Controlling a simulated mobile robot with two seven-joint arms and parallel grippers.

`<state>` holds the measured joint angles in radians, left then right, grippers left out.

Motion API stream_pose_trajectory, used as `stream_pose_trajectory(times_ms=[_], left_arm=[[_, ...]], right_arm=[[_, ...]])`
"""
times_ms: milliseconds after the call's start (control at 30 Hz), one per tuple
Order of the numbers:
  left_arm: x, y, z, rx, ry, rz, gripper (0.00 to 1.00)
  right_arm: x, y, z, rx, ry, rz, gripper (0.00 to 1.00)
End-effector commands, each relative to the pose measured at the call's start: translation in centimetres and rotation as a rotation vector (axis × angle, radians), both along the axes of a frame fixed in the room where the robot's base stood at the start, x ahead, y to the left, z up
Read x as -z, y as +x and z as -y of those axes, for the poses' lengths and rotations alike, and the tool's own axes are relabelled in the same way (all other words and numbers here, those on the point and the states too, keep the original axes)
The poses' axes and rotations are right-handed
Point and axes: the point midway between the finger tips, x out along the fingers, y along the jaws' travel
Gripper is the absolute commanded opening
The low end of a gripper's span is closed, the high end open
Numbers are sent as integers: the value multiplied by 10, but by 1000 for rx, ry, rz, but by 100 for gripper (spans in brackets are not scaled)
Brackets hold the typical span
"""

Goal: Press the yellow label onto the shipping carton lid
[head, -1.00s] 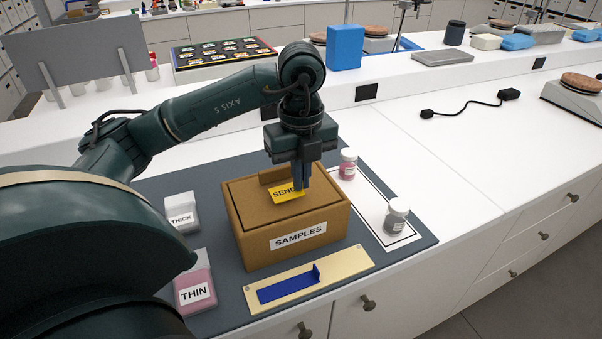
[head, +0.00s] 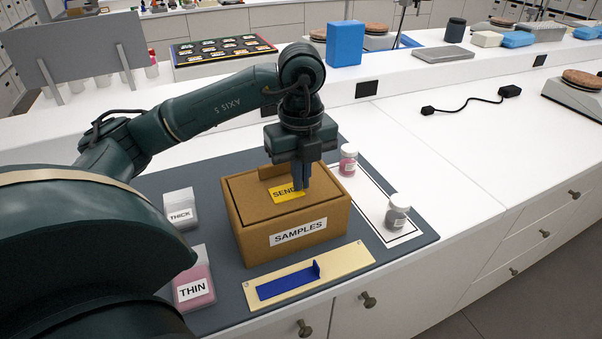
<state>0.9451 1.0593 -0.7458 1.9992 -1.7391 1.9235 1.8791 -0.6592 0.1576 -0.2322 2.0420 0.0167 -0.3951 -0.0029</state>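The brown shipping carton (head: 245,245) stands on the dark mat with its lid (head: 245,198) on top and a white SAMPLES label (head: 298,232) on its front. The yellow label (head: 286,194), reading SEND, lies over the middle of the lid; whether it touches everywhere is too small to tell. My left gripper (head: 302,187) points down at the label's right end, its dark blue fingers close together and seemingly shut on that end. The fingers hide part of the label's right side. My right gripper is not in view.
A cream plate with a blue holder (head: 288,284) lies in front of the carton. THICK (head: 180,212) and THIN (head: 194,280) containers stand left. A pink jar (head: 348,160) and a grey jar (head: 397,210) stand right on a white sheet.

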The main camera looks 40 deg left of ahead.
Motion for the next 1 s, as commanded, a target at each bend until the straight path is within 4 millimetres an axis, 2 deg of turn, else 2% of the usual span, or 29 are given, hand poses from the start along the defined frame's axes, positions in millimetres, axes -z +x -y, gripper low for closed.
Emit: stream_pose_trajectory(times_ms=[233,533,800,1000], left_arm=[[1,0,0,0,0,-1,0],[1,0,0,0,0,-1,26],[-1,0,0,0,0,0,27],[-13,0,0,0,0,0,27]], right_arm=[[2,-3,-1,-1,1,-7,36],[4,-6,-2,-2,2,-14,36],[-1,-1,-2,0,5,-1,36],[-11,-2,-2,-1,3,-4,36]])
